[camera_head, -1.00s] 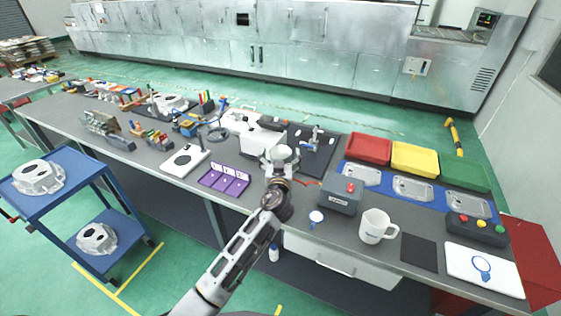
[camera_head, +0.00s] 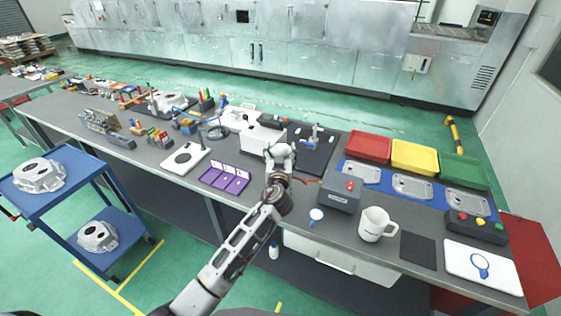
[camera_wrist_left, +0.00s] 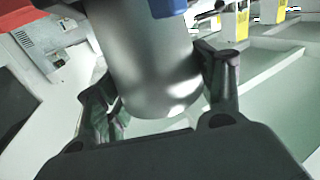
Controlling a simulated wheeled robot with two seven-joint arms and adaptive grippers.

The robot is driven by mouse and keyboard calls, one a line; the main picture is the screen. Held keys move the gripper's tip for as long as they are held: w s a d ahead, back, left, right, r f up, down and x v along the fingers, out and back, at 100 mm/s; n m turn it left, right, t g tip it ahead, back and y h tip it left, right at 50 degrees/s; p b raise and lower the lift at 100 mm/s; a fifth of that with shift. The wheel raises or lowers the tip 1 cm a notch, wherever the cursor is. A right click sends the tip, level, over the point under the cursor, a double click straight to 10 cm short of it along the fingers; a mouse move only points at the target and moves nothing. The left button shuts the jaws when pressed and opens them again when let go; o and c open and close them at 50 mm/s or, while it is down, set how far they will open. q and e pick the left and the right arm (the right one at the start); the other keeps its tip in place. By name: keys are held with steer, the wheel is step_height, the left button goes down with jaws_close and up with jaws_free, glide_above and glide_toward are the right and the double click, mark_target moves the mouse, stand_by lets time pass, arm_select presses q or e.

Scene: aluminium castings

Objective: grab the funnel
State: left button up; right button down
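A small white and blue piece (camera_head: 316,215) with a round face and a short blue stem sits near the front edge of the bench; it looks like the funnel. My left gripper (camera_head: 281,153) is behind it and to its left, apart from it, over the middle of the bench. Its fingers are hard to make out there. In the left wrist view the dark fingers of the left gripper (camera_wrist_left: 166,72) stand wide apart. A smooth grey metal cylinder fills the space between them; I cannot tell what it is or whether they touch it. My right gripper is out of view.
A grey box with a red button (camera_head: 341,194) and a white mug (camera_head: 376,224) stand right of the small piece. A purple tray (camera_head: 226,178) lies to the left. Red (camera_head: 369,147), yellow (camera_head: 415,157) and green (camera_head: 464,171) bins stand behind at the right.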

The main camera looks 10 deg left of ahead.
arm_select(q)
steer(key=c, duration=0.4)
steer(key=shift+c, duration=0.2)
step_height(320, 180, up, 10)
steer(key=shift+b, duration=0.3)
stand_by(0.4)
stand_by(0.3)
